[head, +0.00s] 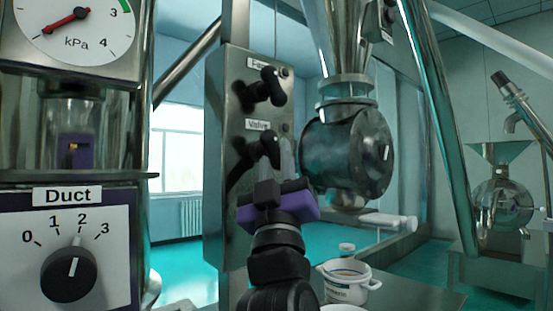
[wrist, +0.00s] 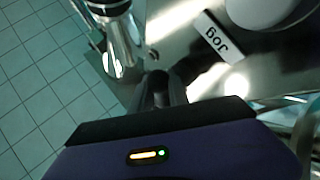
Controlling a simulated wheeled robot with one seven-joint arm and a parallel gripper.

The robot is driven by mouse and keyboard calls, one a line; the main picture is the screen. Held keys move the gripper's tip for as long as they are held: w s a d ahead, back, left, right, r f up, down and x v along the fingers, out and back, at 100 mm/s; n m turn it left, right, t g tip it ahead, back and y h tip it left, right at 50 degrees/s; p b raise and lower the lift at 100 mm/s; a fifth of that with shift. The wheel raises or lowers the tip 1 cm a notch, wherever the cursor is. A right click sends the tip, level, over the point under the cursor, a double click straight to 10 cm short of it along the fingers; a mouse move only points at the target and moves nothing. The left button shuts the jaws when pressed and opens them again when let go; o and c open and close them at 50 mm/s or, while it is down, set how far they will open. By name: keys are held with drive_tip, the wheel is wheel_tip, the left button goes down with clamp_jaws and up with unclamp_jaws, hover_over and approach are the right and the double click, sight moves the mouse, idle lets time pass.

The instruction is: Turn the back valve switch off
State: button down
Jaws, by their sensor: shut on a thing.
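A grey metal control panel (head: 228,130) stands in the middle of the head view. Its lower black switch (head: 244,163) sits under a label reading "Valve" and is tilted, with its upper end to the right. My purple and black gripper (head: 284,158) is raised in front of the panel, with its fingers at the right end of this switch. It is shut on the switch, though the exact contact is partly hidden. In the wrist view a dark piece, probably the switch handle (wrist: 156,88), shows just beyond the gripper's edge.
An upper black switch (head: 264,88) sits above, its label partly unreadable. A round steel housing (head: 345,155) is close on the right. A "Duct" dial (head: 69,273) and kPa gauge (head: 75,25) are at left. A white tub (head: 345,284) stands below.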

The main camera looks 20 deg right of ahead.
sight(276, 162)
drive_tip(key=c, duration=1.5)
unclamp_jaws()
drive_tip(key=shift+c, duration=0.2)
drive_tip(key=b+v, duration=0.1)
drive_tip(key=v, duration=0.5)
drive_tip(key=shift+s+f+b, duration=0.1)
drive_tip(key=shift+f+b, duration=0.15)
drive_tip(key=shift+b, duration=0.15)
drive_tip(key=shift+s+a+f, duration=0.25)
drive_tip(key=shift+s+f, duration=0.25)
